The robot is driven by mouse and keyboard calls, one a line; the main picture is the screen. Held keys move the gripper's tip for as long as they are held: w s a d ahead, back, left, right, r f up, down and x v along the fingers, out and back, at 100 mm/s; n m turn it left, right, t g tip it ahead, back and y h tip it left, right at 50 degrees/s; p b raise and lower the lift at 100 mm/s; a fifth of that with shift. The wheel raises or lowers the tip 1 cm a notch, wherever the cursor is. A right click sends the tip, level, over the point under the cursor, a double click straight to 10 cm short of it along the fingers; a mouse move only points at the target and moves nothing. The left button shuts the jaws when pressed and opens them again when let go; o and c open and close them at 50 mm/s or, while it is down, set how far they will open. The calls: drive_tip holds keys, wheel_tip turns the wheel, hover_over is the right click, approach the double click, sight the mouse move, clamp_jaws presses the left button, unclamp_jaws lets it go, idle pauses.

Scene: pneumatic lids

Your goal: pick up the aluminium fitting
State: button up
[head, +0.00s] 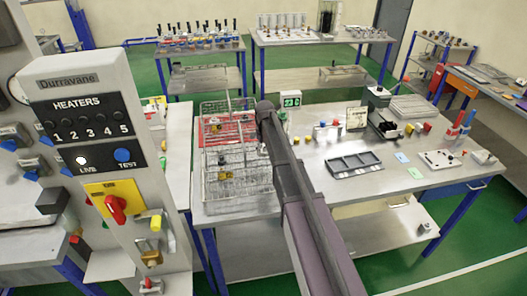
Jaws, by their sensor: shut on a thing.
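My arm reaches from the bottom of the head view up over the wire baskets, and its dark far end covers part of them. My gripper is not visible; the arm seems to hide it. I cannot make out the aluminium fitting for certain. The front wire basket (236,188) holds a small brass-coloured and dark piece (222,176). The rear wire basket (228,106) has a red area and small dark pieces in it, too small to identify.
A heater control panel (92,130) stands close at left. Bare bench top lies right of my arm.

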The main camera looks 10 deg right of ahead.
drive_tip(key=shift+r+p, duration=1.7)
drive_tip(key=shift+r, duration=0.4)
drive_tip(key=shift+r, duration=0.15)
